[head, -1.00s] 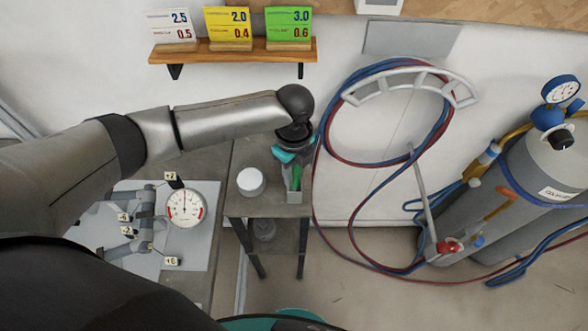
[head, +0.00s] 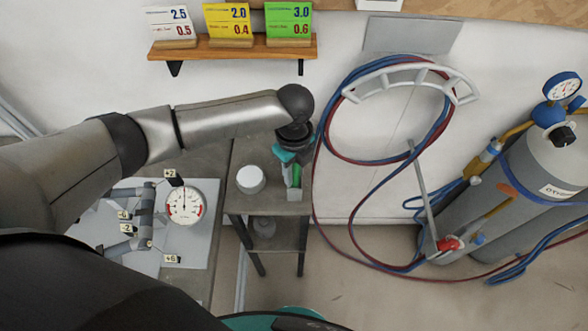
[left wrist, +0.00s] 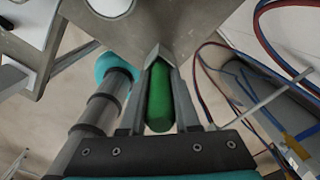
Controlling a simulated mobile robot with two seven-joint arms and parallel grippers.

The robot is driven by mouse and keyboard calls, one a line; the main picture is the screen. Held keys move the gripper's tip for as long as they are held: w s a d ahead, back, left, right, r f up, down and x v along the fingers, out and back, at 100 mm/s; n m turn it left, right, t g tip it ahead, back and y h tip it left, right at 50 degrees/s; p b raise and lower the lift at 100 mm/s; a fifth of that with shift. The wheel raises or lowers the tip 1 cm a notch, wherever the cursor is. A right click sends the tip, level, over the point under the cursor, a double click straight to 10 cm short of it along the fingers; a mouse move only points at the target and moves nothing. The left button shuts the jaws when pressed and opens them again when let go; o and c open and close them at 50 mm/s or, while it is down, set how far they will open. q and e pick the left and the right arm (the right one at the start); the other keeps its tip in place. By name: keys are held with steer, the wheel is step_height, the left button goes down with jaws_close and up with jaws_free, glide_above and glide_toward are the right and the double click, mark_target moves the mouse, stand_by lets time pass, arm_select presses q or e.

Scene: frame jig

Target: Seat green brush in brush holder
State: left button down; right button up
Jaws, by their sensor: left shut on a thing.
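My left gripper (head: 287,158) is at the brush's upper part, partly hidden by my wrist. In the left wrist view the green brush (left wrist: 158,100) lies between the two grey fingers of the gripper (left wrist: 159,112), which is shut on it. My right gripper is not in view.
A dial gauge (head: 184,203) lies on the bench further left. Red and blue hoses (head: 325,150) hang close on the right. Gas cylinders (head: 540,170) stand at far right.

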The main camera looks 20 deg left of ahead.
arm_select(q)
steer(key=shift+f, duration=0.25)
steer(key=c, duration=0.6)
jaws_free()
steer(key=shift+o, duration=0.2)
step_height(320, 180, up, 15)
steer(key=shift+r+p, duration=0.15)
steer(key=shift+p, duration=0.3)
